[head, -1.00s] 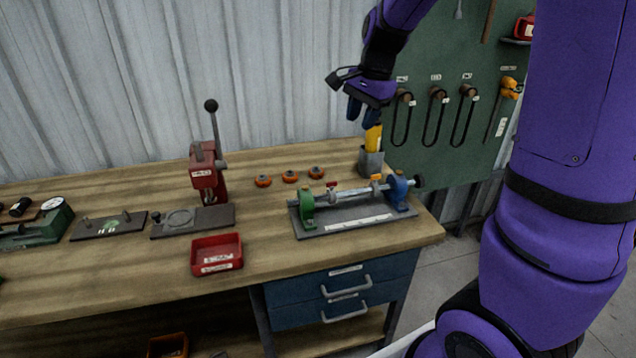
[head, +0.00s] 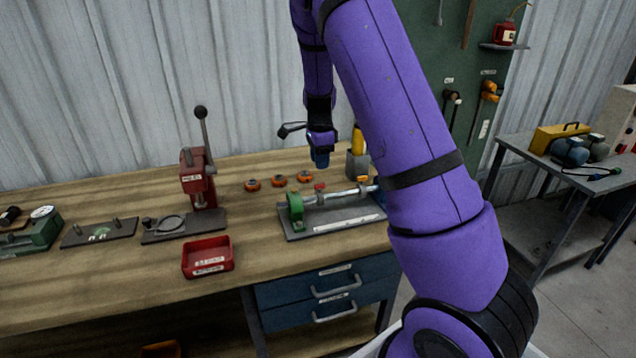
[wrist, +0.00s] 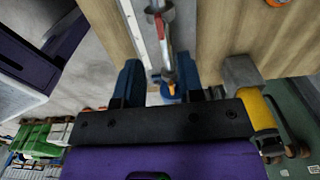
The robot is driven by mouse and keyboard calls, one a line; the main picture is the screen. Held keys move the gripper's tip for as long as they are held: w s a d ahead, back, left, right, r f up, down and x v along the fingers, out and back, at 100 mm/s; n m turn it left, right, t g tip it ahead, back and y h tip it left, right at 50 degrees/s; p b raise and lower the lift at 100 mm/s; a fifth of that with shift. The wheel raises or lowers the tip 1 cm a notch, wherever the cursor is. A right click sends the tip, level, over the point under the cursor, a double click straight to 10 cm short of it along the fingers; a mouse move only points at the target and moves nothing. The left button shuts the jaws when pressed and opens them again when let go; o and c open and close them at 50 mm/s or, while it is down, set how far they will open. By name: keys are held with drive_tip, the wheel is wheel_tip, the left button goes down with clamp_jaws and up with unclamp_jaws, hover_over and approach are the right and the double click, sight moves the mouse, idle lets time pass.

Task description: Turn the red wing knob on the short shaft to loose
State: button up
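The red wing knob (head: 320,187) sits on the short shaft (head: 340,193) near the green bracket (head: 296,208). In the wrist view a slim red part (wrist: 159,24), likely that knob, shows on the shaft near the top edge. A yellow-orange knob (head: 363,181) is further right along the shaft; it also shows in the wrist view (wrist: 169,89). My gripper (head: 320,162) points down above and behind the shaft, apart from the red knob. In the wrist view its blue fingers (wrist: 160,72) are spread with nothing held. My arm hides the shaft's right end.
Several orange knobs (head: 278,181) lie on the bench (head: 110,262) behind the fixture's grey base (head: 350,226). A red press (head: 195,180) and a red tray (head: 208,258) are left.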

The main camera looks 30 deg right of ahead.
sight(320, 184)
wheel_tip(320, 184, down, 8)
idle(0.4)
clamp_jaws()
